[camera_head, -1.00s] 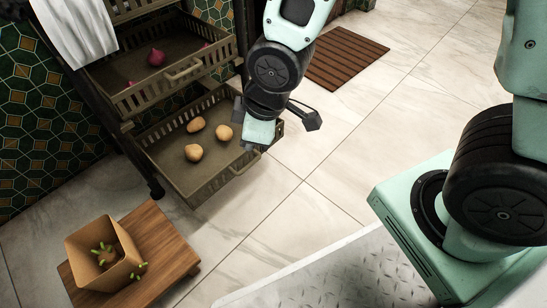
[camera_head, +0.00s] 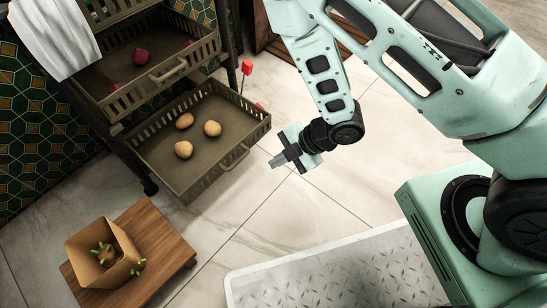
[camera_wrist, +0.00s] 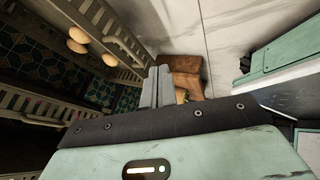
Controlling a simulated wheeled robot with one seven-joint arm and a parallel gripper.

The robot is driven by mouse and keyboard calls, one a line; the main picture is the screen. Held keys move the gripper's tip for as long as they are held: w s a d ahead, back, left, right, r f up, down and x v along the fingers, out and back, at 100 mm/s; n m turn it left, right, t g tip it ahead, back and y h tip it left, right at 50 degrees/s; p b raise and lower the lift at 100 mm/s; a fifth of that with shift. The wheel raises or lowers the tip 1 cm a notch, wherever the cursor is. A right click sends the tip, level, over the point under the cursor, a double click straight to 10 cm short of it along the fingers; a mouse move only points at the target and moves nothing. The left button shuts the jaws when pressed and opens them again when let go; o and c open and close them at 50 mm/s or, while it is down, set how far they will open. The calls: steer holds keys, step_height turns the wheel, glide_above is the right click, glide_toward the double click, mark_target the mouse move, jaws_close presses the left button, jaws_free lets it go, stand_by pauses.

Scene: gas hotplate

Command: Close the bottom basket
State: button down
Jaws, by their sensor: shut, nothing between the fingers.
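The bottom basket (camera_head: 190,187) is a brown slatted drawer, pulled out from the rack, with several round tan potatoes (camera_head: 183,150) inside. Its handle (camera_head: 236,158) is on the front side, facing lower right. My gripper (camera_head: 273,163) is shut and empty, to the right of the handle and apart from it in the head view. In the wrist view my gripper's fingers (camera_wrist: 156,85) are together, and the slatted basket side (camera_wrist: 112,38) with potatoes shows at the upper left.
The upper basket (camera_head: 130,98) holds red onions and is also pulled out. A low wooden stool (camera_head: 165,245) bears a tan pot (camera_head: 85,252) with green-tipped items. Pale tiled floor (camera_head: 330,215) is free right of the basket. A white cloth (camera_head: 50,35) hangs at upper left.

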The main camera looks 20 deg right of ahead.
steer(key=w+a+f+b, duration=0.4)
steer(key=a+f+b, duration=0.1)
steer(key=a+b, duration=0.1)
steer(key=shift+w+a+f, duration=0.15)
steer(key=shift+w+a, duration=0.2)
steer(key=shift+a, duration=0.25)
